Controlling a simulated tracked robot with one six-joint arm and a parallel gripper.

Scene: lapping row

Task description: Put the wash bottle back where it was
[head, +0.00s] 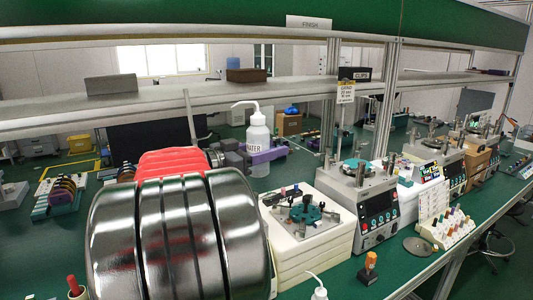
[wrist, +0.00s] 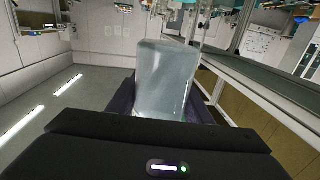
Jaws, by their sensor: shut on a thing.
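The wash bottle (head: 258,133) is white and translucent, with a bent spout pointing left and a label reading WATER. My gripper (head: 262,154) is shut around its body and holds it upright, in front of the shelf uprights in the head view. The bottle's lower part shows below the jaws. In the wrist view the bottle (wrist: 165,80) stands between the two dark purple fingers of my gripper (wrist: 163,108). A second spouted white bottle (head: 319,293) shows at the bottom edge of the head view, mostly cut off.
A white stack with a teal-topped fixture (head: 310,255) stands right of my arm. Grey polishing machines (head: 378,205) line the green bench behind it. A rack of coloured small bottles (head: 446,228), an orange-capped stamp-like piece (head: 369,266) and a round metal disc (head: 417,247) stand nearby. A shelf (head: 200,100) crosses behind.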

